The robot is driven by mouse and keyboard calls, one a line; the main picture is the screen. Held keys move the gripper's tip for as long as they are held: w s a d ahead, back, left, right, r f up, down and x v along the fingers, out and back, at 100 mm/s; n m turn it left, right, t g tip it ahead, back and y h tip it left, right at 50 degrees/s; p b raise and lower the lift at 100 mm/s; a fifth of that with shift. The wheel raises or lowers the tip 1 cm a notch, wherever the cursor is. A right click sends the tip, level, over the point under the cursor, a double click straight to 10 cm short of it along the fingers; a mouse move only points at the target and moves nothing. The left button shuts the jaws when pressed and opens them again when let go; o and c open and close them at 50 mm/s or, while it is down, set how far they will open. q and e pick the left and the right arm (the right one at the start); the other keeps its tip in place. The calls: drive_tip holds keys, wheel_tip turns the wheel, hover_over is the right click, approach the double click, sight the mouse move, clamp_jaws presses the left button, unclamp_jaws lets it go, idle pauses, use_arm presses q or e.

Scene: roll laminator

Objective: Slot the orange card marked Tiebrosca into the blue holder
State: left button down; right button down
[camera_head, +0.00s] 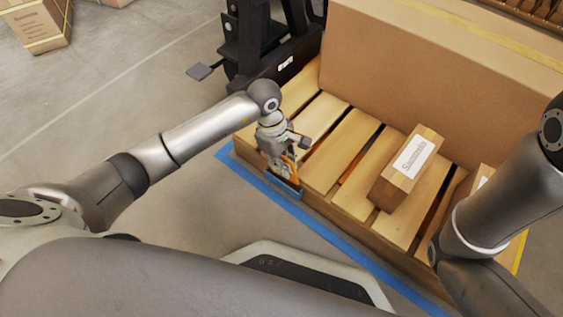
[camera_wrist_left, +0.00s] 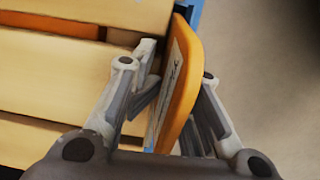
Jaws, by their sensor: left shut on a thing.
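My left gripper (camera_head: 283,157) is shut on the orange card (camera_head: 291,168), at the near left edge of the wooden pallet. In the left wrist view the orange card (camera_wrist_left: 184,85) stands on edge between the two fingers (camera_wrist_left: 172,100), with a pale printed face on its left. Its wording is not readable. The blue holder (camera_head: 284,189) is at the pallet edge, just below the card. Blue edges also show beside the card in the left wrist view. I cannot tell whether the card is inside the holder. My right gripper is not in view.
The pallet (camera_head: 350,140) bears a large cardboard box (camera_head: 440,75) and a smaller labelled box (camera_head: 405,165). A black machine (camera_head: 265,40) stands behind my left gripper. Blue floor tape (camera_head: 335,237) runs along the pallet's near side.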

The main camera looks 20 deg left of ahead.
use_arm(q)
drive_tip(key=f, duration=0.1)
drive_tip(key=s+f, duration=0.1)
drive_tip(key=shift+a+f, duration=0.2)
drive_tip(key=shift+f, duration=0.2)
drive_tip(key=c, duration=1)
unclamp_jaws()
drive_tip(key=shift+f+g, duration=0.2)
drive_tip(key=shift+g, duration=0.1)
drive_tip(key=v, duration=1.2)
drive_tip(key=shift+d+r, duration=0.1)
drive_tip(key=shift+r, duration=0.15)
